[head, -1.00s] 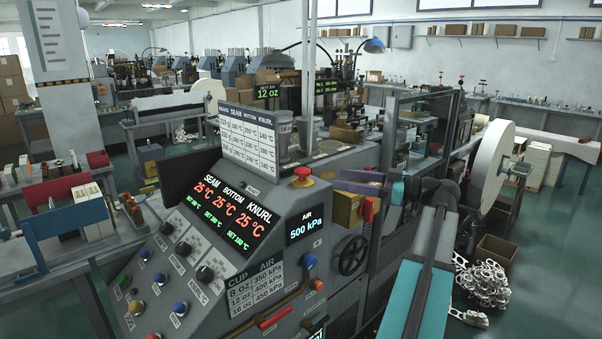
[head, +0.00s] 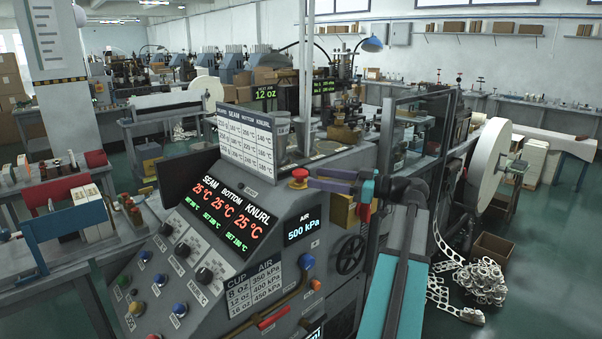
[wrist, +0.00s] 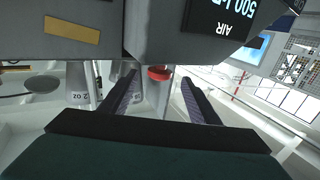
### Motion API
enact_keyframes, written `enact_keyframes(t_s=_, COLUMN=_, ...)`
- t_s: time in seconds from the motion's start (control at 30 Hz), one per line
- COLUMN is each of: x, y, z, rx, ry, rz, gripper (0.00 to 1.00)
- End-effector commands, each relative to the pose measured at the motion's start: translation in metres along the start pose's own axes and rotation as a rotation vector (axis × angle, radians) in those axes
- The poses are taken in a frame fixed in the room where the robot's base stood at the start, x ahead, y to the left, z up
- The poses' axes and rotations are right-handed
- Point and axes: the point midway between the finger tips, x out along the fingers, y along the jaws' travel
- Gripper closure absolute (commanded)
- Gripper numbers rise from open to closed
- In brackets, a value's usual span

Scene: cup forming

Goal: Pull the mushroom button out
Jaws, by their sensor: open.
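The red mushroom button (head: 299,173) stands on the top edge of the sloped grey control console (head: 180,262), above the AIR display. My gripper (head: 313,178) is open and reaches in from the right, with its purple fingers level with the button and their tips close beside it. In the wrist view the red button (wrist: 160,73) shows between the two dark fingertips of my gripper (wrist: 159,78), with a gap on each side. I cannot tell whether a finger touches it.
The AIR display (head: 303,225) reads 500 kPa below the button. A temperature chart (head: 253,145) stands behind it to the left. A yellow box (head: 343,211) and black handwheel (head: 351,255) lie below my gripper. Metal scrap (head: 478,280) lies on the floor at right.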

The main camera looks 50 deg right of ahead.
Motion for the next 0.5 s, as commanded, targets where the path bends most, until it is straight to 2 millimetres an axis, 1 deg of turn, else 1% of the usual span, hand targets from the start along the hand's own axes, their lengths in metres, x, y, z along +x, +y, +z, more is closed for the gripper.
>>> enact_keyframes(t_s=0.03, x=0.008, y=-0.001, z=-0.002, rx=0.0, ry=0.0, rz=-0.003, gripper=0.44)
enact_keyframes(t_s=0.3, x=0.044, y=-0.001, z=-0.001, rx=0.0, ry=-0.001, rz=-0.002, gripper=0.44)
enact_keyframes(t_s=0.5, x=0.063, y=0.0, z=-0.001, rx=0.0, ry=0.0, rz=0.0, gripper=0.44)
